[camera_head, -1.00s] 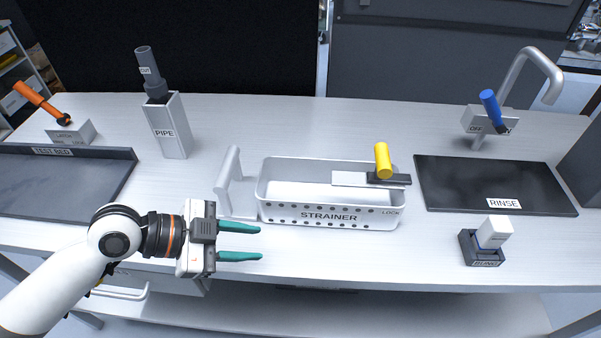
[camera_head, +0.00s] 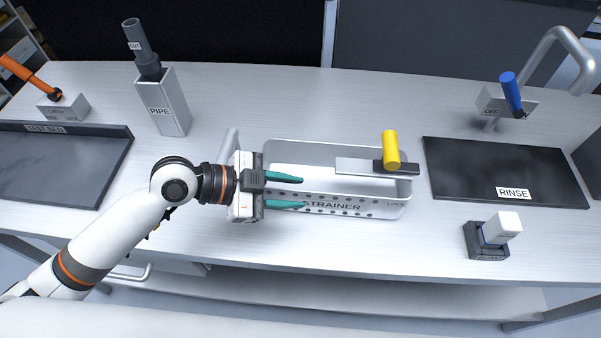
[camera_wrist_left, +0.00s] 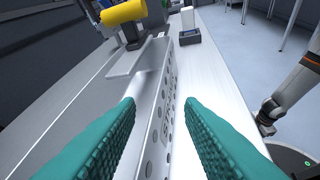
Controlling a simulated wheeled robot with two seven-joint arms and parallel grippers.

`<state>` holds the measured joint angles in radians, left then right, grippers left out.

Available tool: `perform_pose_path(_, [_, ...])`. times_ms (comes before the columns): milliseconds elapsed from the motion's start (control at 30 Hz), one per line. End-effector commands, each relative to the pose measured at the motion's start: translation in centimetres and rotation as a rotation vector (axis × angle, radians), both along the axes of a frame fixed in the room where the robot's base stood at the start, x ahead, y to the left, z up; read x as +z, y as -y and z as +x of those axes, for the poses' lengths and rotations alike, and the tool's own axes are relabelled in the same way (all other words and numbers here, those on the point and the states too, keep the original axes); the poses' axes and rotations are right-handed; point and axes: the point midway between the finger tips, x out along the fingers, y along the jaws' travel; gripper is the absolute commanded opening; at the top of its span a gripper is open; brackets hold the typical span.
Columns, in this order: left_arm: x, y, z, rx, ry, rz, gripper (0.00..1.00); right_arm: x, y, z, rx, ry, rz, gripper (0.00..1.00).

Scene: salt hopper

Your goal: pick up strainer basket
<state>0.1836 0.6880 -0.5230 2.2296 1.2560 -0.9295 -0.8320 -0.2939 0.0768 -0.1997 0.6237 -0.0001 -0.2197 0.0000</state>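The strainer basket (camera_head: 372,203) is a light grey, perforated metal box marked STRAINER on the counter; it also shows in the left wrist view (camera_wrist_left: 155,128). A yellow-handled lock lever (camera_head: 391,150) lies across its right end. Its upright left handle (camera_head: 231,141) is mostly hidden behind my gripper. My left gripper (camera_head: 285,191) is open at the basket's left front, with one green finger on each side of the front wall's line. I cannot tell how deep the fingers reach or whether they touch. In the left wrist view, part of my right arm shows; its fingers are not clear.
The grey pipe holder (camera_head: 170,105) stands behind left, and the dark test bed (camera_head: 60,165) lies at the left. The black rinse mat (camera_head: 505,170) and small dark block holder (camera_head: 487,250) are right of the basket. The counter's front strip is mostly clear.

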Motion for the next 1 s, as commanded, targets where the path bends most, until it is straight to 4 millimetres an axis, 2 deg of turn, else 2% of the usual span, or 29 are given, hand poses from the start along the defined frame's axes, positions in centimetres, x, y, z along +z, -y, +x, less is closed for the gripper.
perform_pose_path(100, [-0.2,1.7,0.4,-0.001,-0.004,-0.005,0.35,1.2,0.0,0.3,0.0,0.006,0.0,0.46])
perform_pose_path(300, [-1.4,3.6,0.9,0.0,-0.003,-0.003,0.35,1.6,0.1,-0.2,0.001,-0.002,-0.001,0.46])
perform_pose_path(567, [-1.7,3.8,1.0,0.0,0.0,0.001,0.35,1.5,0.3,-0.9,0.002,-0.013,-0.004,0.46])
perform_pose_path(800, [-1.7,3.8,1.0,0.0,-0.001,0.0,0.0,1.5,0.3,-0.9,0.002,-0.014,-0.005,0.46])
perform_pose_path(1000, [-1.7,3.8,1.0,0.0,-0.001,0.0,0.0,1.5,0.3,-0.9,0.002,-0.013,-0.005,0.46])
